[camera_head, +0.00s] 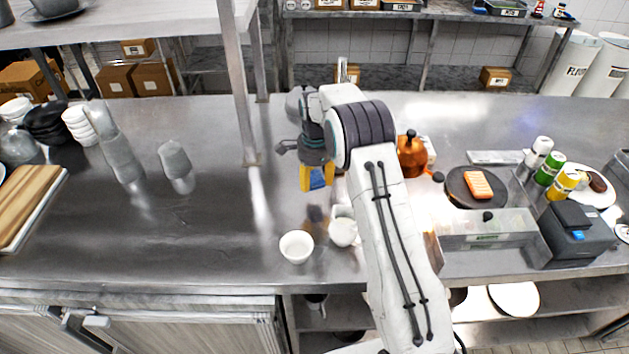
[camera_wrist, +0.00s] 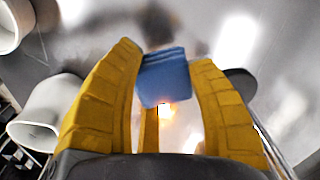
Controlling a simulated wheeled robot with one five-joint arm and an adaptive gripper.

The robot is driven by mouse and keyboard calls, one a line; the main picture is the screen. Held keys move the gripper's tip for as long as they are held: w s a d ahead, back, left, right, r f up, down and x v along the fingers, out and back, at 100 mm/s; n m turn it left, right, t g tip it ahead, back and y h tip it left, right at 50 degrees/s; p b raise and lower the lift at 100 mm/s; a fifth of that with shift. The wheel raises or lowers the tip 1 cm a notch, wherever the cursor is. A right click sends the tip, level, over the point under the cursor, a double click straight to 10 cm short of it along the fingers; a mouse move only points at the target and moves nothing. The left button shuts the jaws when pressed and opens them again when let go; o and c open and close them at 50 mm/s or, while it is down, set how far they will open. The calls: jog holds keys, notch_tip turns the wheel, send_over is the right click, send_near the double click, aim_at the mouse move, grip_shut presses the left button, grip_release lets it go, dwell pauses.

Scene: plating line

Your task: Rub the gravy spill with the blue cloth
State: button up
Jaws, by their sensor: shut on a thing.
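My gripper (camera_head: 316,187) points down above the steel counter, near its middle, and its yellow fingers are shut on the blue cloth (camera_head: 317,179). In the wrist view the folded cloth (camera_wrist: 165,78) sits between the fingertips of my gripper (camera_wrist: 166,62). A blurred brown patch, which looks like the gravy spill (camera_head: 316,214), lies on the counter just in front of the gripper in the head view. A dark brown patch also shows beyond the cloth in the wrist view (camera_wrist: 158,22). The cloth appears above the counter; I cannot tell the exact gap.
A white bowl (camera_head: 296,247) and a white jug (camera_head: 343,232) stand close to the spill, toward the front edge. A copper pot (camera_head: 411,157) stands right of my arm.

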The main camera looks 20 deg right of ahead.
jog(key=shift+r+p, duration=0.35)
jog(key=shift+r, duration=0.75)
